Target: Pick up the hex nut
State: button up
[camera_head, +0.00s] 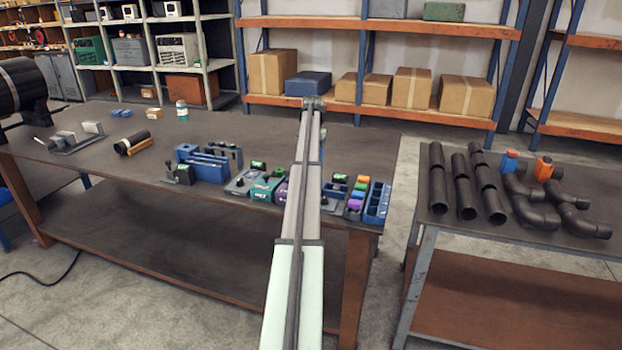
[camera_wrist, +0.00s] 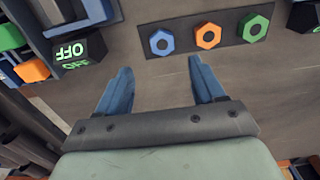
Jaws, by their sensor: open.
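Three hex nuts sit in a row on a dark strip (camera_wrist: 184,48) in the wrist view: a blue nut (camera_wrist: 161,42), an orange nut (camera_wrist: 208,35) and a green nut (camera_wrist: 255,27). The frames do not show which one the task means. My gripper (camera_wrist: 158,78) is open and empty. Its two blue fingers point toward the strip, with the blue and orange nuts beyond the gap between them. The fingers are apart from the nuts. In the head view my arm covers part of the bench, and the nuts cannot be made out.
A black block marked OFF (camera_wrist: 80,50) stands left of the fingers, near coloured blocks. The workbench (camera_head: 95,158) holds several blue and grey fixtures. A side table (camera_head: 480,235) at right holds black pipes (camera_head: 463,188). Bare bench shows between the fingers and strip.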

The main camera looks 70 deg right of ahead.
jog(key=shift+w+f, duration=0.2)
jog(key=shift+f, duration=3.65)
jog(key=c, duration=1.2)
notch_tip(320, 180, up, 13)
jog(key=shift+r, duration=0.1)
